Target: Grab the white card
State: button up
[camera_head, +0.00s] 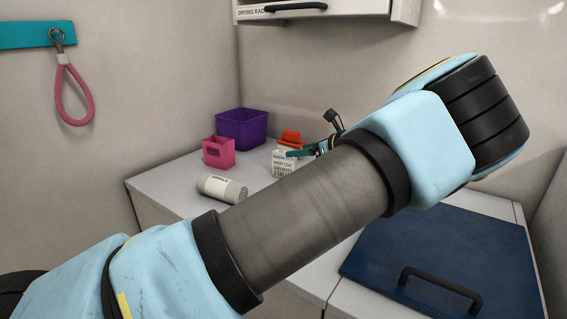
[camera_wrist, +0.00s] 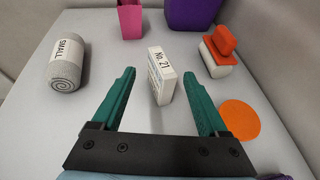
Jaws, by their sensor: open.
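The white card (camera_wrist: 161,75) looks like a small upright white block marked "No. 21" on its top edge, with printed lines on its side. It stands on the white counter in the wrist view, and its printed face shows in the head view (camera_head: 283,163). My gripper (camera_wrist: 162,75) is open, with its green fingers on either side of the card and gaps to both sides. I cannot tell whether the fingers are down at its height. In the head view my arm hides most of the gripper; one green finger (camera_head: 300,153) shows beside the card.
A grey roll marked "SMALL" (camera_wrist: 65,62) lies left of the card. A pink bin (camera_wrist: 131,20) and a purple bin (camera_wrist: 190,14) stand behind. A white item with an orange top (camera_wrist: 218,52) and an orange disc (camera_wrist: 240,119) are at right. A blue panel (camera_head: 445,255) lies right.

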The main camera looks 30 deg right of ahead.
jog(key=p+x, duration=0.2)
jog(key=x, duration=0.2)
jog(key=shift+w+f+p, duration=0.1)
jog(key=shift+w+p, duration=0.2)
jog(key=shift+w, duration=0.1)
jog(key=shift+w+f, duration=0.3)
jog(key=shift+w, duration=0.1)
grip_shut()
dwell(0.8)
